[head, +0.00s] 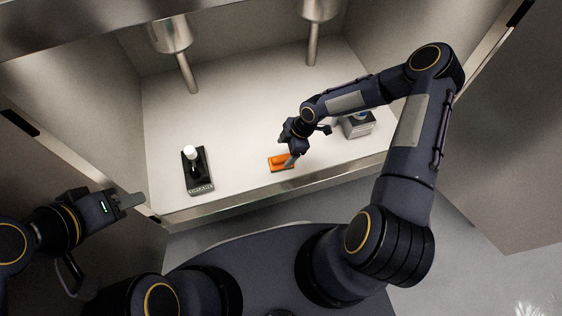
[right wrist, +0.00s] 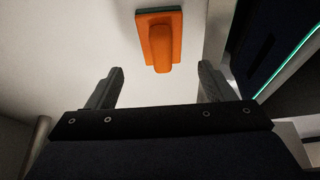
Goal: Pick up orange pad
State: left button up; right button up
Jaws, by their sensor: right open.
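The orange pad (head: 280,162) lies on the white floor of the cabinet, near its front edge, in the head view. It has a flat base with a raised orange grip. In the right wrist view the pad (right wrist: 160,40) lies ahead of the fingertips, between their lines. My right gripper (right wrist: 158,80) is open and empty, with a finger to each side; in the head view it (head: 291,158) is just over the pad and hides part of it. My left gripper (head: 133,201) is outside the cabinet at the left; its jaw opening is not clear.
A black holder with a white-capped item (head: 197,170) stands left of the pad. A grey box (head: 357,124) stands to the right, beside my right arm. Two metal cylinders with rods (head: 180,55) hang at the back. The metal front lip (head: 250,202) edges the floor.

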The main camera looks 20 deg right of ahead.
aim_at(282, 158)
jog(key=b+x, duration=0.1)
jog(key=x, duration=0.1)
jog(key=b+x, duration=0.1)
jog(key=x, duration=0.3)
jog(key=shift+s+d+f+b, duration=0.15)
jog(key=shift+d+f+b, duration=0.15)
jog(key=shift+b, duration=0.1)
jog(key=shift+c, duration=0.3)
jog(key=c, duration=1)
